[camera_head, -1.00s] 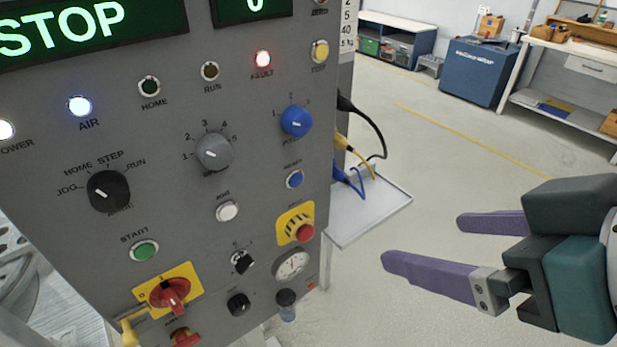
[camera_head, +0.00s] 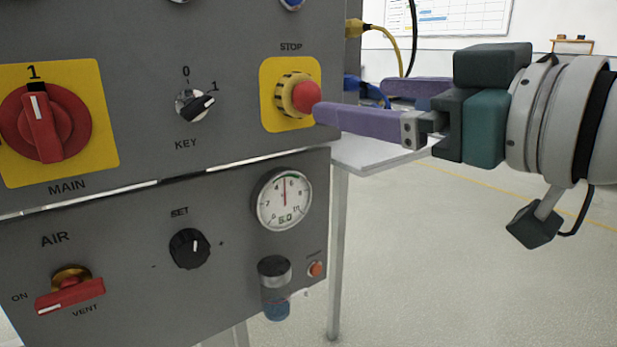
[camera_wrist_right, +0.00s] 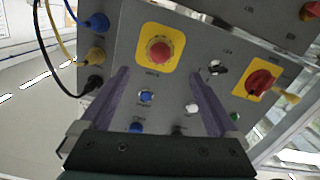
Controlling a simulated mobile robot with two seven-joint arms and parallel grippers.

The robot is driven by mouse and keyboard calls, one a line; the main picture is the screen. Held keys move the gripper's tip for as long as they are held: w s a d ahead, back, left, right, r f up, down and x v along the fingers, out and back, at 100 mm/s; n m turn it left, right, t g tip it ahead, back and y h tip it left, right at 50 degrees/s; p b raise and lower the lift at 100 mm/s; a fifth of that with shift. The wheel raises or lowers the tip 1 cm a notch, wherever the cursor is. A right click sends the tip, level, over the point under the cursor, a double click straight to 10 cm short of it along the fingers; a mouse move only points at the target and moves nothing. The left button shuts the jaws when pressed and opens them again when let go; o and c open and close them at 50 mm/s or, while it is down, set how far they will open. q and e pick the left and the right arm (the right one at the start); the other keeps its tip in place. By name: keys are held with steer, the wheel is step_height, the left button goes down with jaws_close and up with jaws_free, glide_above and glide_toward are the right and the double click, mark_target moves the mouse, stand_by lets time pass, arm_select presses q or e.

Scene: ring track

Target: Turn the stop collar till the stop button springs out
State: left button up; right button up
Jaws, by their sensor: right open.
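The red stop button (camera_head: 306,95) sits inside a ribbed yellow-and-dark stop collar (camera_head: 284,95) on a yellow plate, under the label STOP. In the right wrist view the stop button (camera_wrist_right: 159,50) faces the camera, ahead of the gap between my fingers. My right gripper (camera_head: 365,105) is open, its purple fingers pointing left at the panel. In the head view its nearer fingertip shows at the right side of the button; whether it touches cannot be told. The jaws hold nothing that I see. My left gripper is not in view.
The grey panel also carries the red MAIN switch (camera_head: 42,122), the KEY switch (camera_head: 195,104), a gauge (camera_head: 284,201), the SET knob (camera_head: 189,248) and the red AIR valve (camera_head: 70,293). Cables (camera_wrist_right: 60,60) hang beside the panel. A white shelf (camera_head: 375,155) juts out below my right gripper.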

mark_target(313, 102)
steer(key=shift+t, duration=0.3)
steer(key=b+x, duration=0.1)
steer(key=x, duration=0.2)
steer(key=f+b+x, duration=0.1)
steer(key=x, duration=0.3)
steer(key=b+x, duration=0.1)
steer(key=x, duration=0.2)
steer(key=shift+w+a+f+b, duration=0.1)
steer(key=shift+w+f+b, duration=0.05)
steer(key=shift+w+b, duration=0.15)
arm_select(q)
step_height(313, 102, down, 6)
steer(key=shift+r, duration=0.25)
arm_select(e)
steer(key=c, duration=1.4)
